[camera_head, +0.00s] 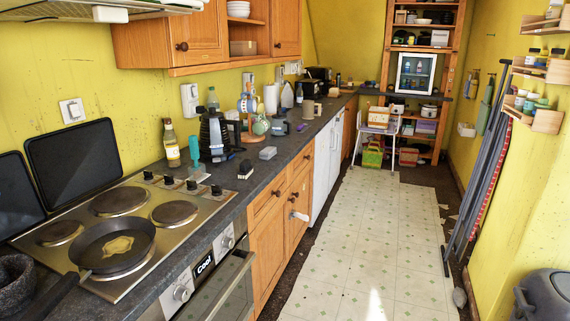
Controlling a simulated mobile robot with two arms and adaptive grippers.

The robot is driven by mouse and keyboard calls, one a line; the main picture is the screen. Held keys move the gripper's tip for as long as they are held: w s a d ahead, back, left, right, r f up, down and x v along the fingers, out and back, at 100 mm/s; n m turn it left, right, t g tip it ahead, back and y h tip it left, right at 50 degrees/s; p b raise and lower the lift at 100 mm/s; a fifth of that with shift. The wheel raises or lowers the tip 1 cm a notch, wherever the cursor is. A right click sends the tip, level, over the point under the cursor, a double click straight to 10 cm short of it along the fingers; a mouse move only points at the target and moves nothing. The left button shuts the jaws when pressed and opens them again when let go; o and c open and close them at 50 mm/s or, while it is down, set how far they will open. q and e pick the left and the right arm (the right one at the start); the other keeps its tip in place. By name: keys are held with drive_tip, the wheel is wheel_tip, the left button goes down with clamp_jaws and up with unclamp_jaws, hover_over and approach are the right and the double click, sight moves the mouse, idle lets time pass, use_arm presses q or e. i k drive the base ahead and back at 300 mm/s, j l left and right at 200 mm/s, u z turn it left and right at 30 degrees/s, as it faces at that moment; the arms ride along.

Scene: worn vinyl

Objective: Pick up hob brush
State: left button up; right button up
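I cannot tell for certain which item is the hob brush. A teal upright item (194,152), perhaps a brush handle, stands at the hob's back right corner behind the knobs. Neither of my grippers is in view.
A frying pan (113,246) sits on the hob, its handle toward the front left. Wall cupboards (165,40) overhang the worktop. The tiled floor (370,245) is clear.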

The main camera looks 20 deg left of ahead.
sight(246, 169)
drive_tip(key=i+l+u, duration=0.15)
drive_tip(key=i+u, duration=0.3)
drive_tip(key=i+l+u, duration=0.45)
drive_tip(key=i, duration=0.15)
drive_tip(key=i+l+u, duration=0.4)
drive_tip(key=i+j, duration=0.05)
drive_tip(key=i, duration=0.05)
